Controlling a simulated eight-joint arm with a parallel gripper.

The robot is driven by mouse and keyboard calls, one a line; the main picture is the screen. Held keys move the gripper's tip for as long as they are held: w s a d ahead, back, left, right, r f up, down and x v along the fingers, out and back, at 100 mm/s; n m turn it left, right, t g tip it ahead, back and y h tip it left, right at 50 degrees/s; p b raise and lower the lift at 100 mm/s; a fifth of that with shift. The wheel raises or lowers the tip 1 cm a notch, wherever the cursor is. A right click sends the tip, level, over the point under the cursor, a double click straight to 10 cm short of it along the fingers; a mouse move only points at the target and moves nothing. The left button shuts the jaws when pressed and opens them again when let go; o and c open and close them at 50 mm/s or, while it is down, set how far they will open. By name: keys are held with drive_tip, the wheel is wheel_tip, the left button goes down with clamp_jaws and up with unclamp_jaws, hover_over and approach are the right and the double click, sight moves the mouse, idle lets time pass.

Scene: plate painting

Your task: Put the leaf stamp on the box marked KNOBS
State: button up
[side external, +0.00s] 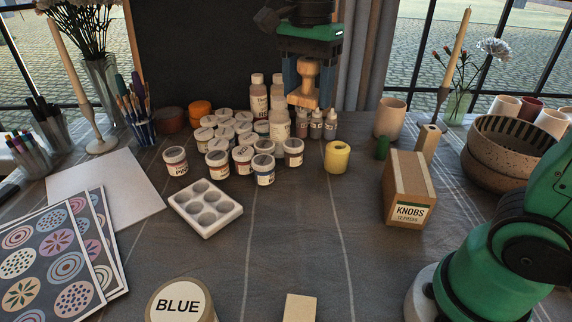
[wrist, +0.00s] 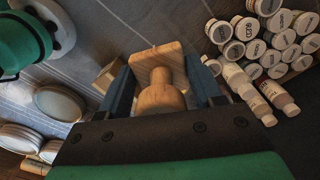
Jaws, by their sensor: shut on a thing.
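My gripper (side external: 307,82) is high over the back of the table, shut on a wooden stamp (side external: 304,98) with a rounded handle and a square base. In the wrist view, the stamp (wrist: 160,92) sits between my two blue fingers (wrist: 162,75). Its printing face is turned away, so I cannot see a leaf on it. The brown cardboard box marked KNOBS (side external: 408,190) stands on the table to the right, below and nearer the camera than my gripper. Its top looks bare, and the stamp is well apart from it.
Paint jars (side external: 243,158) and bottles (side external: 279,120) crowd the table below my gripper. A yellow roll (side external: 337,157), a small wooden piece (side external: 427,145) and a pink cup (side external: 390,117) stand near the box. Stacked bowls (side external: 515,145) are at right. The front middle cloth is mostly clear.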

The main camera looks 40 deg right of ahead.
drive_tip(key=s+d+r+m, duration=0.1)
drive_tip(key=s+d+m, duration=0.15)
drive_tip(key=d, duration=0.35)
drive_tip(key=s+d+r+m, duration=0.2)
drive_tip(key=d+m, duration=0.2)
drive_tip(key=d, duration=0.1)
drive_tip(key=r+m, duration=0.1)
drive_tip(key=m, duration=0.5)
hover_over(410, 170)
wheel_tip(410, 170, down, 19)
drive_tip(key=shift+a+r, duration=0.1)
drive_tip(key=o, duration=1.3)
drive_tip(key=shift+f, duration=0.2)
drive_tip(key=shift+c, duration=0.2)
